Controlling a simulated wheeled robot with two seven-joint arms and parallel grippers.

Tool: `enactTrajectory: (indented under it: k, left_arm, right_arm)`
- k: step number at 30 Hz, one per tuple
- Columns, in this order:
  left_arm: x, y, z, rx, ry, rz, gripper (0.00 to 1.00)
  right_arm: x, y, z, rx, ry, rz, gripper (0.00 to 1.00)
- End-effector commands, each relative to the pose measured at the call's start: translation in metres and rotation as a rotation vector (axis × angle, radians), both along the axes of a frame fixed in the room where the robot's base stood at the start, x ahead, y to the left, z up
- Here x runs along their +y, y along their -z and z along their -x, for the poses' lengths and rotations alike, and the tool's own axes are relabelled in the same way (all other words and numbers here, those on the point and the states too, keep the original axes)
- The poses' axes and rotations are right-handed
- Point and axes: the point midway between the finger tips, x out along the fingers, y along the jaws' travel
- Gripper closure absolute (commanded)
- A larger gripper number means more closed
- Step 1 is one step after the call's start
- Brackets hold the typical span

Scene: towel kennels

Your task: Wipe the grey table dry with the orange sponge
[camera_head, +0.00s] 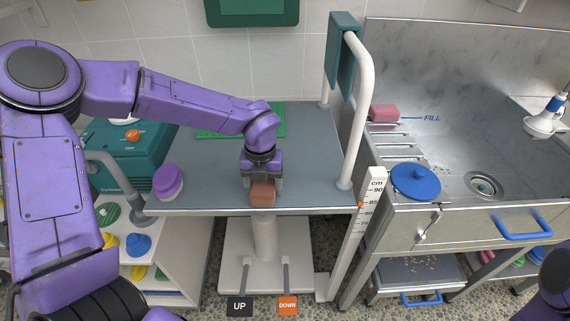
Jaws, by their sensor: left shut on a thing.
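The grey table (205,170) stands in the middle, with a flat blue-grey top. My left gripper (262,186) points down near the table's front edge and is shut on the orange sponge (262,196), a small brownish-orange block. The sponge is at the tabletop, close to the front edge; I cannot tell whether it presses on the surface. No clear wet patch can be made out on the top. My right gripper is not in view; only a purple part of my right arm shows at the lower right edge.
A green mat (215,130) lies at the table's back, partly behind my arm. A white rail (356,130) rises at its right. A purple-lidded tub (168,182) is at the left edge.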

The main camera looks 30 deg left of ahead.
Motion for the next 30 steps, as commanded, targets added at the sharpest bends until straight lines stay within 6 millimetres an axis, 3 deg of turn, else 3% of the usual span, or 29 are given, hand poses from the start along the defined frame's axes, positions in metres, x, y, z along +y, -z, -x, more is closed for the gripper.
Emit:
enactTrajectory:
  k: [2, 18, 30]
  left_arm:
    - [-0.001, -0.024, -0.001, -0.005, 0.001, 0.002, 0.59]
    - [-0.004, -0.071, -0.002, -0.001, 0.008, 0.003, 0.59]
    - [-0.004, -0.080, -0.003, -0.002, 0.010, 0.001, 0.59]
  right_arm:
    - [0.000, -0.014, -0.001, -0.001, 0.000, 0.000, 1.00]
    - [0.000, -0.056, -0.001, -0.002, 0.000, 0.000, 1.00]
    - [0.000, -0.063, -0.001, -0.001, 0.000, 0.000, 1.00]
